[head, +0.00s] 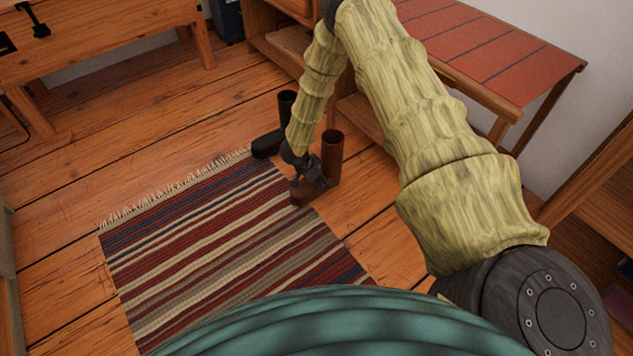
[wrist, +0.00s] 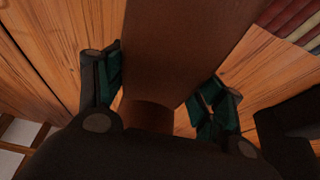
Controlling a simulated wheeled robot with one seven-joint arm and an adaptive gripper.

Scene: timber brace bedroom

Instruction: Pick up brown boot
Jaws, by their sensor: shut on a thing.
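The brown boot (head: 332,154) stands upright at the far right corner of the striped rug, its tall shaft to the right of my gripper. My gripper (head: 304,183) is low at the boot's foot, and its fingers partly hide that part. In the wrist view the brown boot (wrist: 180,50) fills the space between the two green-padded fingers of my gripper (wrist: 160,95), which are shut on it. From these views I cannot tell whether the boot touches the floor.
A black boot (head: 266,144) stands just left of my gripper, partly behind my arm. The striped rug (head: 215,250) lies in front on the plank floor. A red-topped bench (head: 490,50) stands behind at right, and a wooden bench (head: 100,40) at upper left. Floor at left is clear.

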